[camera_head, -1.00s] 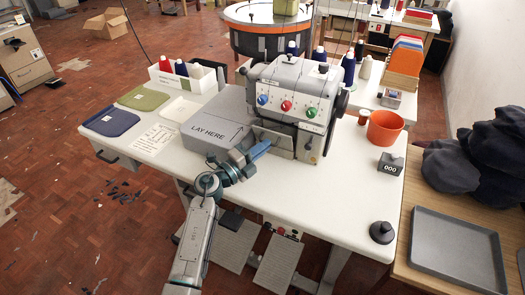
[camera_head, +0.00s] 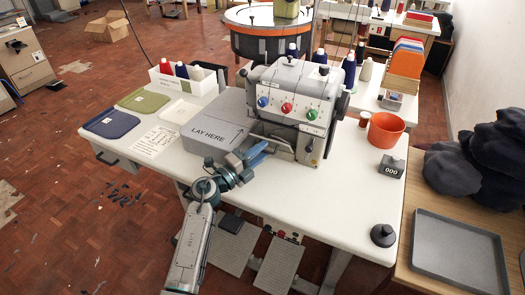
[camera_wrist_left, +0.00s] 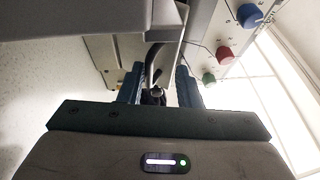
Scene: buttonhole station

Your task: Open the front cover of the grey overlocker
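The grey overlocker (camera_head: 292,98) stands at the middle of the white table, with blue, red and green knobs on its front. Its front cover (camera_head: 282,143) is low on the front, partly hidden by my left gripper (camera_head: 262,151). I cannot tell for certain whether the cover has moved. The left gripper is just in front of the cover's left part. In the left wrist view its two blue fingers (camera_wrist_left: 158,86) are apart, with a dark curved piece (camera_wrist_left: 152,66) between them. Contact is not clear. The right gripper is not in view.
The grey "LAY HERE" block (camera_head: 215,134) is just left of the overlocker. An orange pot (camera_head: 385,130), a "000" counter box (camera_head: 391,166) and a black knob-like object (camera_head: 382,235) stand to the right. The table's front right is mostly clear.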

